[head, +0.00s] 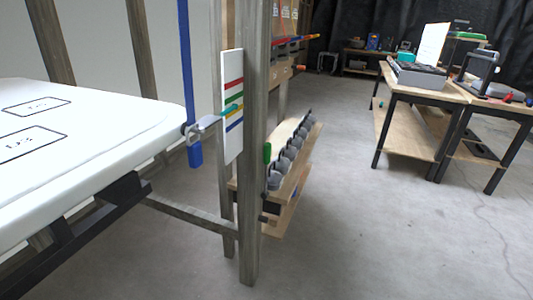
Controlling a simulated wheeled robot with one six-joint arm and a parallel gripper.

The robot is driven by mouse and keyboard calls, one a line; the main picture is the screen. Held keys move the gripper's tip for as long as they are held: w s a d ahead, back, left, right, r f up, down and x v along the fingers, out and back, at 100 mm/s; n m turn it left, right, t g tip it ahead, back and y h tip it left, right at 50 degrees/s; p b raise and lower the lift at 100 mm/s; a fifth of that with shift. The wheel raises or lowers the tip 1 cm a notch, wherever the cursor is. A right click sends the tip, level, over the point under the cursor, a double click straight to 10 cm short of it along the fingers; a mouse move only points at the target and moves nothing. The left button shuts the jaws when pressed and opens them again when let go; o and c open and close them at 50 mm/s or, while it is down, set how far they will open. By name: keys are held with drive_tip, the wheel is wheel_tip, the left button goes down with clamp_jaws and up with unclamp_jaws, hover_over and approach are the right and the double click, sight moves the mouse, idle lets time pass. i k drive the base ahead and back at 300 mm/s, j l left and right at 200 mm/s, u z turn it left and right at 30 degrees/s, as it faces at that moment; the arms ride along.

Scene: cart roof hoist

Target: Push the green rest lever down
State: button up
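A small upright green handle (267,152) shows just right of the near grey wooden post. It may be the green rest lever; its lower end runs down toward the low wooden rack, and its mount is too small to make out. My gripper is not in this view, so its distance from the handle does not show.
A white panel with marked boxes (90,120) fills the left, on dark brackets. Workbenches (405,95) stand right; middle floor is clear.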

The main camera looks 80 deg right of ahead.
sight(268, 148)
drive_tip(key=z, duration=2.2)
